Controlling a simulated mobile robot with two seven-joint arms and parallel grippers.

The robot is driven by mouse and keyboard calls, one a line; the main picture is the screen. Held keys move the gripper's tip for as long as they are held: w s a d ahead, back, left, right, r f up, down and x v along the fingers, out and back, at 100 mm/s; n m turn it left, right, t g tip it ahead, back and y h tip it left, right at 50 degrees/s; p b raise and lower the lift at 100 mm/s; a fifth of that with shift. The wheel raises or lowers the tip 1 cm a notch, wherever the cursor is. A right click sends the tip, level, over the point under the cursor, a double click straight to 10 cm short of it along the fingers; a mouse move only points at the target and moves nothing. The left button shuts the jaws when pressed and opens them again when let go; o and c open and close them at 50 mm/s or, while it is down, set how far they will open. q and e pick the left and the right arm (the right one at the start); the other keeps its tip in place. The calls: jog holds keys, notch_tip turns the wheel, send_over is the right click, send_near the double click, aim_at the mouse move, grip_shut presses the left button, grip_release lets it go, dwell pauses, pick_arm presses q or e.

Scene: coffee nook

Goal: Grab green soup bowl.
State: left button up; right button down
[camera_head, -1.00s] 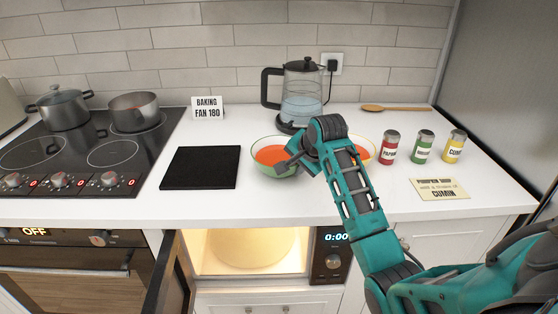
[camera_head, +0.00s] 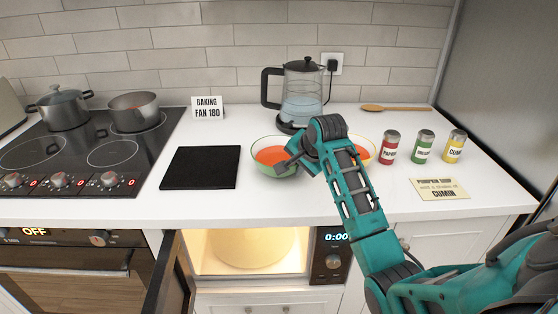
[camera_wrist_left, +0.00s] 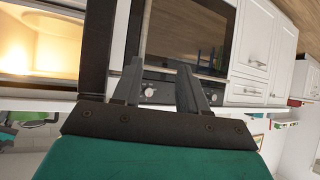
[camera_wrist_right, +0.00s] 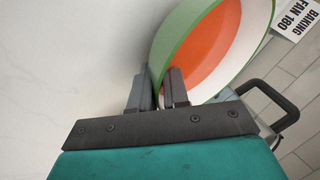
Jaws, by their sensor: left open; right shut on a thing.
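The green soup bowl (camera_head: 264,172) stands on the white counter and holds orange soup. My right gripper (camera_head: 287,164) is at the bowl's right side, shut on its rim. In the right wrist view the two fingers of my right gripper (camera_wrist_right: 162,88) sit one on each side of the wall of the green bowl (camera_wrist_right: 172,52). A second bowl with orange soup (camera_head: 368,152) is mostly hidden behind my right arm. My left gripper (camera_wrist_left: 157,85) is open and empty in the left wrist view, low in front of the cabinets. It is not in the head view.
A black square mat (camera_head: 200,168) lies left of the bowl. A kettle (camera_head: 303,92) stands behind it. Spice jars (camera_head: 423,146) and a note card (camera_head: 439,189) are to the right. Below, an open lit microwave (camera_head: 206,262) has its door (camera_head: 172,275) swung out.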

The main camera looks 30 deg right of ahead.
jog(key=shift+r, duration=0.1)
jog(key=shift+w+r, duration=0.1)
jog(key=shift+r, duration=0.05)
jog(key=shift+r, duration=0.1)
